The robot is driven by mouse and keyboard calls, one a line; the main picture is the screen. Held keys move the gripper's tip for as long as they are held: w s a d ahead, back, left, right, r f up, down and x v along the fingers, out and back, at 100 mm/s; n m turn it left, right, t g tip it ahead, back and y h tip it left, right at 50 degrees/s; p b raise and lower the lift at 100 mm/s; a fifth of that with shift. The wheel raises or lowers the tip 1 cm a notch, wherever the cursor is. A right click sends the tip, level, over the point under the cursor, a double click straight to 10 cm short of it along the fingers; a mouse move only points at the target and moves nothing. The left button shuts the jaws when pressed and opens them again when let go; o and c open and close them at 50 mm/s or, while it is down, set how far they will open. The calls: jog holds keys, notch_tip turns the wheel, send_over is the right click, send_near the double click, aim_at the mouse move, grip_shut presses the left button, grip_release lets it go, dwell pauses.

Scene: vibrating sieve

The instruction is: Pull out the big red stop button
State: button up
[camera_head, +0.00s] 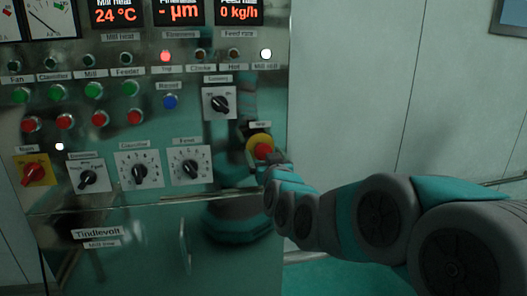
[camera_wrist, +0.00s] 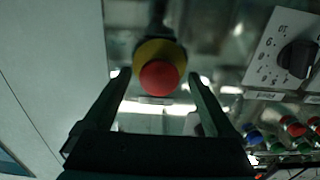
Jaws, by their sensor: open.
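The big red stop button (camera_head: 263,151) sits on a yellow collar (camera_head: 257,141) at the lower right of the control panel. In the wrist view the red button (camera_wrist: 158,78) faces the camera, with its yellow collar (camera_wrist: 160,50) behind it. My gripper (camera_wrist: 158,77) is open, with one finger on each side of the button and a visible gap on both sides. In the head view my gripper (camera_head: 264,165) is at the button's lower edge and its fingers are small and hard to make out. I cannot tell how deep the fingertips reach.
The shiny panel (camera_head: 120,215) carries several knobs, lamps and coloured push buttons. A black rotary switch (camera_head: 219,103) sits above and left of the stop button. A red switch on a yellow plate (camera_head: 35,170) is at far left. Plain wall (camera_head: 380,90) lies to the right.

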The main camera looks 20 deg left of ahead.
jog(key=shift+x, duration=0.8)
grip_shut()
dwell(0.5)
